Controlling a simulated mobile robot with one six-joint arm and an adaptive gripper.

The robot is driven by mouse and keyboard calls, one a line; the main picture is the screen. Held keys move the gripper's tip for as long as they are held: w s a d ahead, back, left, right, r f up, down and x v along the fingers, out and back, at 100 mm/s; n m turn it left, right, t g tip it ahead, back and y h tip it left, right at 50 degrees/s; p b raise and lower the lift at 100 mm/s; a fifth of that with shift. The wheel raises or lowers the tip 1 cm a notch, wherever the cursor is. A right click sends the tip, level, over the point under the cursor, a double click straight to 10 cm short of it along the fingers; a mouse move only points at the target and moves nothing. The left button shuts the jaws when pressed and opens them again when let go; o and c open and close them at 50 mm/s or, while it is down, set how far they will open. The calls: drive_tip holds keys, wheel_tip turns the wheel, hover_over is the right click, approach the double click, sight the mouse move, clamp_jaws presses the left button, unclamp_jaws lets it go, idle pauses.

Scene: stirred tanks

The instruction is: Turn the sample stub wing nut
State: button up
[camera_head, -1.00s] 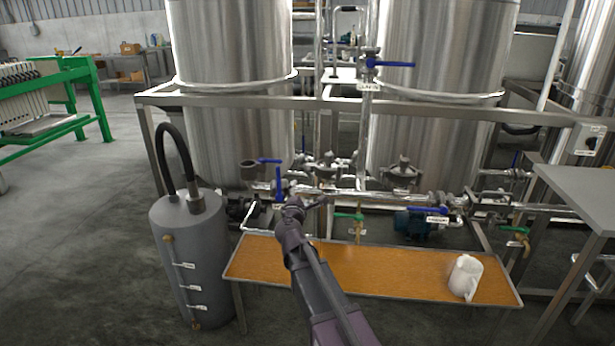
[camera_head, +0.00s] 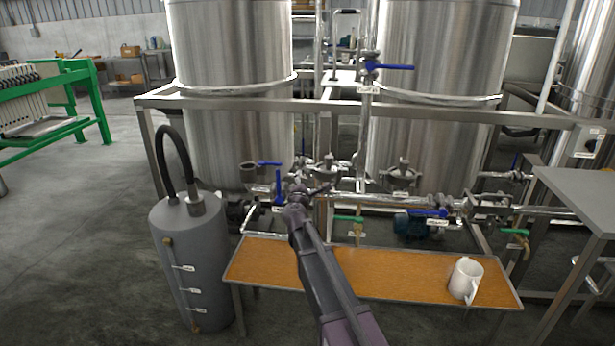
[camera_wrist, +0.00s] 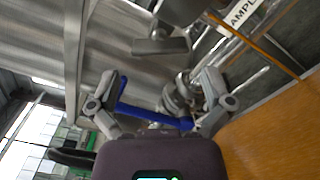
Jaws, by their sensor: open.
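The sample stub wing nut cannot be picked out for certain. In the wrist view a grey metal paddle-shaped piece (camera_wrist: 160,47) lies beyond my fingertips, close to a label (camera_wrist: 240,12) partly reading "AMPL". My gripper (camera_wrist: 162,98) is open, its two fingers spread apart with nothing clasped. A blue lever (camera_wrist: 155,117) crosses the view between the fingers, and metal fittings (camera_wrist: 175,98) show behind it. In the head view my gripper (camera_head: 307,190) is at the pipework above the tray, where my arm hides part of the fittings.
An orange-brown tray (camera_head: 400,288) carries a white mug (camera_head: 465,279) at its right. A grey cylinder (camera_head: 190,250) with a black hose (camera_head: 163,150) stands at left. A steel frame rail (camera_head: 430,108) runs above the pipework. A blue valve lever (camera_head: 278,185) stands close to my gripper.

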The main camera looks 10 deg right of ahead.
sight(308, 174)
drive_tip(key=shift+x, duration=2.75)
drive_tip(key=c, duration=0.8)
